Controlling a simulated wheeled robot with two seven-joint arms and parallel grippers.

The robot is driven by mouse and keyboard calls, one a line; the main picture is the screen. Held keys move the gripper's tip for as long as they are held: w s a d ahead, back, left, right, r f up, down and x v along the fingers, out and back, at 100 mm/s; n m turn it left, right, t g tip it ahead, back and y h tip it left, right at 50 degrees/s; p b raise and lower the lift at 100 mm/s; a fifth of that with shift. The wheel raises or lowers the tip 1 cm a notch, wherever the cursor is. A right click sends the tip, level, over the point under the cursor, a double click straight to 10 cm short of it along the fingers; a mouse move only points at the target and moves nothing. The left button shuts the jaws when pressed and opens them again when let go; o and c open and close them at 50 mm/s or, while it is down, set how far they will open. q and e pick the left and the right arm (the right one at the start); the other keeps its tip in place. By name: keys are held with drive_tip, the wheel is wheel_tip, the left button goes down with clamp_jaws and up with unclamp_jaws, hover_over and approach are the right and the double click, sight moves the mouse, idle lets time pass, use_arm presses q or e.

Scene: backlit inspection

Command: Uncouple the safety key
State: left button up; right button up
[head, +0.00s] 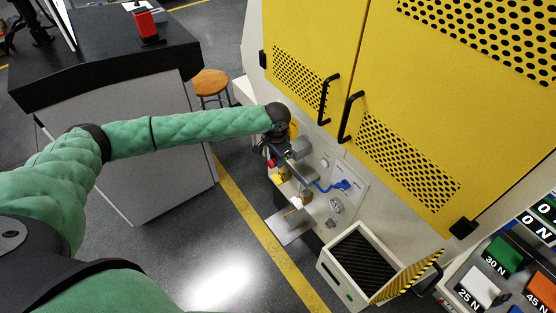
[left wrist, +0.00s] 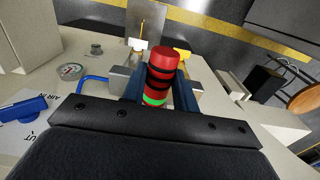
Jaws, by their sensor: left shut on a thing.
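My left gripper (head: 282,155) is at the side of the yellow-doored machine, next to its panel. In the left wrist view its blue fingers (left wrist: 159,92) are shut on a red cylinder (left wrist: 165,58) with black bands and a green ring. It appears to be the safety key, but I cannot tell for sure. A bit of its red also shows in the head view (head: 271,162). The fingers hide its lower part, and I cannot tell whether it is still seated in anything. My right gripper is not in view.
A blue lever (head: 342,185) and a round gauge (head: 336,206) are on the panel beside the gripper. A grey plate (head: 291,226) juts out below. An open bin (head: 331,265) with a striped lid stands lower right. The black-topped counter (head: 100,65) is at left.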

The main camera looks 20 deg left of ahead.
use_arm(q)
drive_tip(key=c, duration=0.3)
drive_tip(key=shift+s+a+p, duration=0.3)
drive_tip(key=shift+s+a, duration=0.05)
clamp_jaws()
drive_tip(key=shift+s, duration=0.1)
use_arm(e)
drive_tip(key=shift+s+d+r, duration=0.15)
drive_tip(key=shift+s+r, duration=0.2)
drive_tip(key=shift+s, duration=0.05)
use_arm(q)
drive_tip(key=shift+s+a, duration=0.2)
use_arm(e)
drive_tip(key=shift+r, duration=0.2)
use_arm(q)
drive_tip(key=shift+s+a+p, duration=0.2)
drive_tip(key=shift+s+p, duration=0.05)
drive_tip(key=shift+p, duration=0.2)
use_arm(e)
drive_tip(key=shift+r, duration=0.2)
